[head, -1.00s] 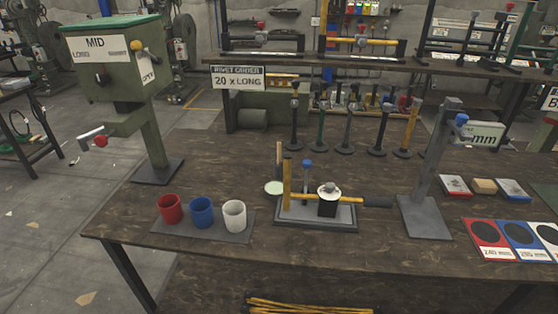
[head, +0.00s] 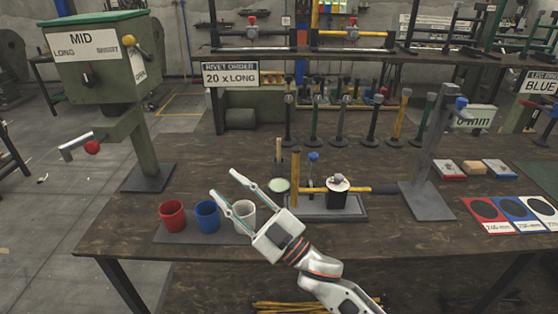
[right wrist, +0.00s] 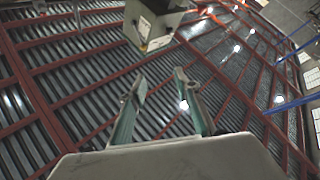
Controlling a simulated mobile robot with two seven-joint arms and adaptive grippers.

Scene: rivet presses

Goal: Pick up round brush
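No round brush can be made out for certain. A thin upright wooden handle (head: 279,150) stands behind a pale round disc (head: 279,185) on the bench, left of the small press with a yellow lever (head: 315,190). I cannot tell if the handle and disc are one object. My right gripper (head: 224,183) is open and empty, raised in front of the white cup (head: 244,216) and partly covering it. Its spread fingers also show in the right wrist view (right wrist: 158,80), with nothing between them. My left gripper is not in view.
A red cup (head: 173,215) and a blue cup (head: 207,214) stand on a dark mat beside the white cup. A green press (head: 98,75) stands at left, a grey post (head: 432,150) at right. Several upright tools line the back. The wooden bench (head: 400,240) is clear at front right.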

